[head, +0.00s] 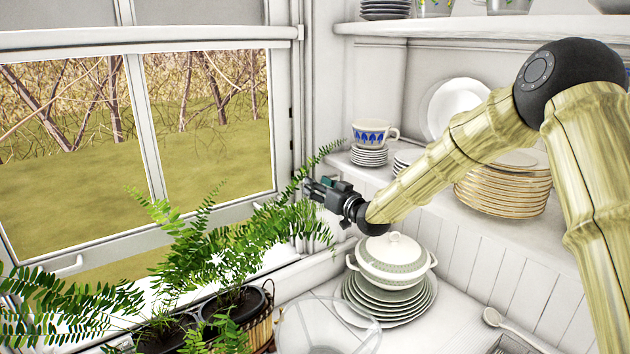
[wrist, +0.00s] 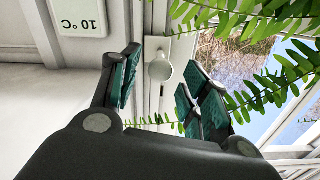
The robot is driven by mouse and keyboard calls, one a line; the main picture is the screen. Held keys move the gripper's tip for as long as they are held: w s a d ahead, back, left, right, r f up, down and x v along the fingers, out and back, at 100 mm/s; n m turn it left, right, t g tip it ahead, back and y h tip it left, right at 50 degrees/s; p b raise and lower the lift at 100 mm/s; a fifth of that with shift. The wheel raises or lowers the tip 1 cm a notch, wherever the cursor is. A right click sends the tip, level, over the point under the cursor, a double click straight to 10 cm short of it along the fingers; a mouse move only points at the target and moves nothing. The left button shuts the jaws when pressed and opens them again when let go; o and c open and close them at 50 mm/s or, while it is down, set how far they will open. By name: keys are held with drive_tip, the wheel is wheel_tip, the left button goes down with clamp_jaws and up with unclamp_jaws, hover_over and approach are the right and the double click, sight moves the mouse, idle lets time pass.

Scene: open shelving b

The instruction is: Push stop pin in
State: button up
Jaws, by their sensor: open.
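In the wrist view a white round knob, which looks like the stop pin (wrist: 160,69), stands out from a pale plate on the window frame. My gripper (wrist: 163,76) is open, with its green-padded fingers to either side of the knob in the picture. I see no contact between the fingers and the knob, and the depth gap is hard to tell. The stop pin cannot be made out in the head view.
Fern plants (head: 225,250) stand on the sill, with fronds near my gripper. A lidded tureen (head: 391,262) on stacked plates stands below my arm. A cup (head: 372,134) and gold-rimmed plates (head: 505,188) are on the shelf. A sign reading 10 °C (wrist: 82,16) is left of my fingers.

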drive_tip(key=shift+p+x, duration=0.3)
drive_tip(key=shift+x, duration=0.85)
drive_tip(key=shift+d+f, duration=0.1)
drive_tip(key=shift+s, duration=0.1)
drive_tip(key=shift+c, duration=0.3)
